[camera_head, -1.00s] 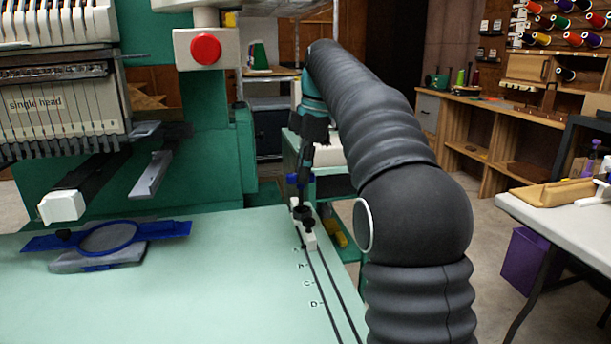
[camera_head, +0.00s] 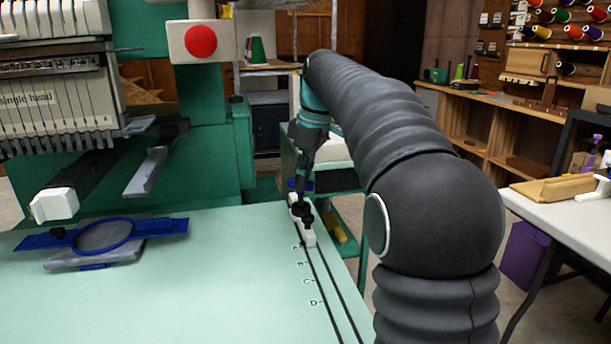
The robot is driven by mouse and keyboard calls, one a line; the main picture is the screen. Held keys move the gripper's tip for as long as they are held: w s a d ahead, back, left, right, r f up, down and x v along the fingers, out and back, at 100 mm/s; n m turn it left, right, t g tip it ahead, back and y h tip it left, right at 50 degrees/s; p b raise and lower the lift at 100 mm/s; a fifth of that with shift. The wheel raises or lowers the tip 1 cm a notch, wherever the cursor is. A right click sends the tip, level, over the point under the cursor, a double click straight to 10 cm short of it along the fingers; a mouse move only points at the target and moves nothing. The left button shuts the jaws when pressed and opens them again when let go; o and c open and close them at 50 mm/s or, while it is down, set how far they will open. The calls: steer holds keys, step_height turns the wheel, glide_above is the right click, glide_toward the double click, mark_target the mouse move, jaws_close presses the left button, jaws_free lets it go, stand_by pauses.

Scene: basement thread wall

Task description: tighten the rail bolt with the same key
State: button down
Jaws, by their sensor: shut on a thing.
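A white block (camera_head: 307,236) sits at the far end of the two dark rail lines (camera_head: 327,285) on the pale green table, with dark bolt heads on top. My gripper (camera_head: 300,186) is above the far part of this block, pointing down and leaning. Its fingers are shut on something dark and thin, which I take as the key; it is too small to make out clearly. The dark tip reaches down to the block near a bolt (camera_head: 303,216). I cannot tell whether it is seated in the bolt.
A blue hoop (camera_head: 104,237) on a grey holder lies at the table's left, below the embroidery machine head (camera_head: 55,100). A red button (camera_head: 201,41) is on the machine. A white table (camera_head: 570,212) stands at right. The green table's front is clear.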

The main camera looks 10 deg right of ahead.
steer(key=m, duration=0.3)
steer(key=shift+t, duration=0.3)
steer(key=shift+m+h+b, duration=0.3)
steer(key=shift+m+b, duration=0.05)
steer(key=shift+m, duration=0.05)
steer(key=shift+a+m+h+b, duration=0.1)
steer(key=shift+m+h+b, duration=0.2)
steer(key=shift+m+b, duration=1.3)
steer(key=shift+r+m+p, duration=0.25)
steer(key=shift+m+p, duration=0.15)
steer(key=shift+p, duration=0.2)
steer(key=m+h+p, duration=0.1)
steer(key=m+p, duration=0.1)
steer(key=m, duration=0.2)
steer(key=shift+a+m+t+p, duration=0.1)
steer(key=shift+m+t+p, duration=0.2)
steer(key=shift+m+p, duration=0.1)
steer(key=shift+f+m, duration=0.15)
steer(key=shift+m, duration=0.45)
steer(key=shift+n, duration=0.8)
steer(key=shift+w+v, duration=0.2)
steer(key=shift+v, duration=0.8)
steer(key=shift+w+v, duration=0.2)
steer(key=shift+v, duration=0.8)
steer(key=shift+w+v, duration=0.2)
steer(key=shift+v, duration=0.8)
